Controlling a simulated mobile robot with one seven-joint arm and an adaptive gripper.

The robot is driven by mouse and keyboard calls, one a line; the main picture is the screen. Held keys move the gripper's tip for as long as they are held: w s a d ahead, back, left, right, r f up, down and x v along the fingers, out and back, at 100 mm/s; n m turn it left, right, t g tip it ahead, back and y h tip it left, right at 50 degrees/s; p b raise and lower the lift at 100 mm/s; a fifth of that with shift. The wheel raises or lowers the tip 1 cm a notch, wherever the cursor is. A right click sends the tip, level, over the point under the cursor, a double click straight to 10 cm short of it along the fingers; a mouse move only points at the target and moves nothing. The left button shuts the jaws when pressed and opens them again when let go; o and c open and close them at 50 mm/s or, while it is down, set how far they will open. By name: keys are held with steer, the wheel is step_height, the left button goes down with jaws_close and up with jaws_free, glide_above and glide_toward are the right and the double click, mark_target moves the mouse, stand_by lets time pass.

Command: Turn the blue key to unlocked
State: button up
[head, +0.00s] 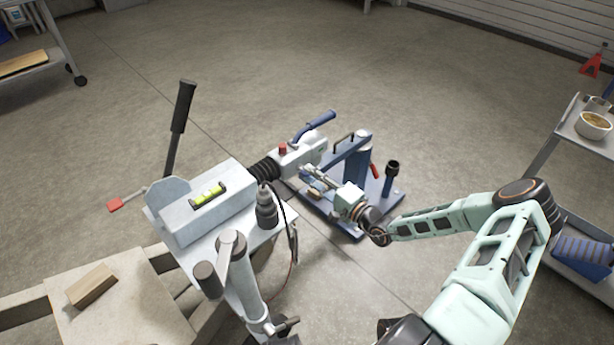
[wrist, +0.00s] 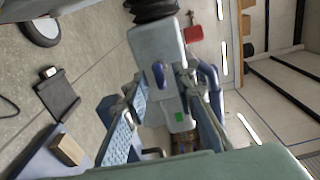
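The blue key (wrist: 158,76) sits on the side of the grey coupling head (wrist: 155,45) in the wrist view, with its long side running roughly up and down the picture. A small green mark (wrist: 180,117) shows below it on the same housing. I cannot make out the key in the head view, where my gripper is in front of the coupling head (head: 298,158). My gripper (wrist: 157,79) is open, with one finger on either side of the key and a gap to it. In the head view my gripper (head: 309,180) points at the coupling's near side.
A trolley (head: 575,125) stands at the right.

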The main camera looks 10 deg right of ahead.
steer(key=shift+x, duration=1.2)
jaws_close()
